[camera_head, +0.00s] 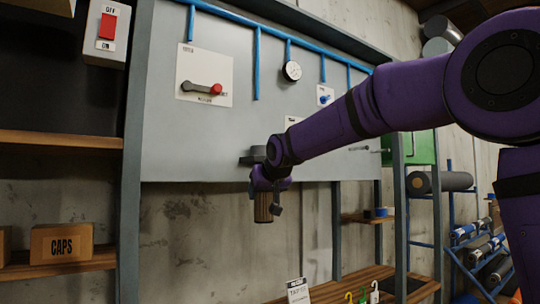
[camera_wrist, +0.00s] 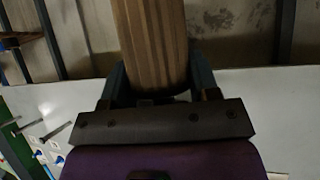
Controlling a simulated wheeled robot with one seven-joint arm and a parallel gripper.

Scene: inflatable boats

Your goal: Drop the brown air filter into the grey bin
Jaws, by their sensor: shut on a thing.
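The brown air filter (camera_head: 263,208) is a ribbed, roughly cylindrical piece. It hangs upright below my gripper (camera_head: 267,192), in front of the wall and the lower edge of a grey panel. In the wrist view the filter (camera_wrist: 150,42) lies between the two dark fingers of my gripper (camera_wrist: 155,84), which is shut on it. The filter's far end is cut off by the top of the wrist view. I cannot make out a grey bin in either view.
A grey panel (camera_head: 230,135) with a red-knobbed lever (camera_head: 215,89) and blue pipes stands behind my arm. A wooden bench (camera_head: 345,287) with a small sign (camera_head: 298,291) is below right. A CAPS box (camera_head: 62,243) sits on the left shelf. Rolls fill a blue rack (camera_head: 455,262) at right.

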